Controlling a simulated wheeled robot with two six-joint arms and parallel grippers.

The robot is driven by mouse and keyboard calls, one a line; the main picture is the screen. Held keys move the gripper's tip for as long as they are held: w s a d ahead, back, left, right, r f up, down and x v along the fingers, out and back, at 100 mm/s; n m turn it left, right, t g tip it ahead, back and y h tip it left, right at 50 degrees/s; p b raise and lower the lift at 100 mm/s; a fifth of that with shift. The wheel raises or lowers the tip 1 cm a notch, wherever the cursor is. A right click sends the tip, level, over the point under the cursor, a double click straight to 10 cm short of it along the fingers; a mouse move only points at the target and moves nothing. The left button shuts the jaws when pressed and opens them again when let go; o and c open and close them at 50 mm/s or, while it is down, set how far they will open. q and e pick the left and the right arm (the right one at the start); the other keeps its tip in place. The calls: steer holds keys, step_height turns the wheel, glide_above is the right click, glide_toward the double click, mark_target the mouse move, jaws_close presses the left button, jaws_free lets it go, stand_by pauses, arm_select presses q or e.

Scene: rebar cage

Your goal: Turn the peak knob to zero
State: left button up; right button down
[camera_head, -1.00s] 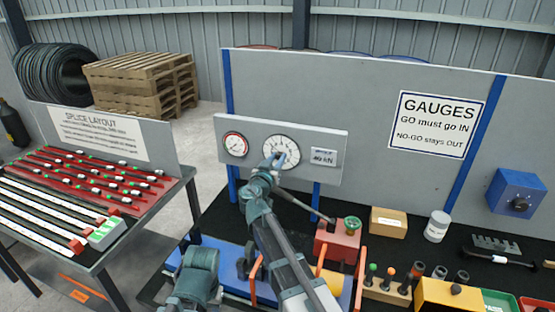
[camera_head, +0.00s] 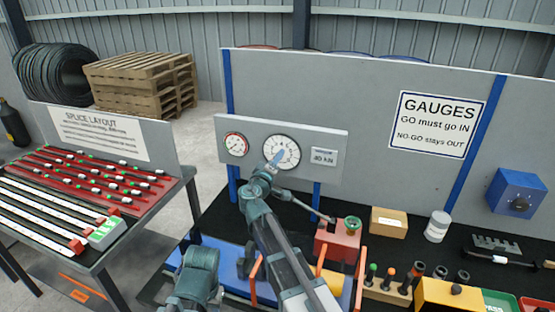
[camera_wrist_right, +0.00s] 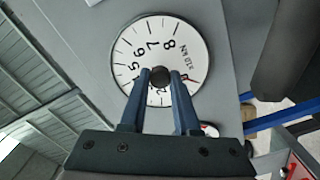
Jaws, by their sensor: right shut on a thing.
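The large white dial (camera_head: 290,146) with the peak knob at its centre is on the grey gauge panel (camera_head: 333,140). My right gripper (camera_head: 278,157) reaches up to the dial's face and covers part of it. In the right wrist view the dial (camera_wrist_right: 135,45) is seen close up, with large black numbers and a red pointer mark right of the knob. The dark round knob (camera_wrist_right: 159,76) sits between the two blue fingertips of my right gripper (camera_wrist_right: 160,80), which is shut on it. The lower dial is partly hidden by the fingers. My left gripper is not in view.
A smaller red-rimmed gauge (camera_head: 236,145) and a force display (camera_head: 323,156) flank the dial. Below are a red block (camera_head: 338,243) with a lever, a blue bed (camera_head: 228,259) and orange uprights. A cardboard box (camera_head: 388,222) and white jar (camera_head: 437,226) stand to the right.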

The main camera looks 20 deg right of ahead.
steer(key=n, duration=0.5)
steer(key=shift+f+n, duration=0.1)
steer(key=shift+n, duration=0.5)
steer(key=c, duration=0.6)
jaws_free()
steer(key=shift+c, duration=0.2)
steer(key=v, duration=1.4)
steer(key=shift+w, duration=0.1)
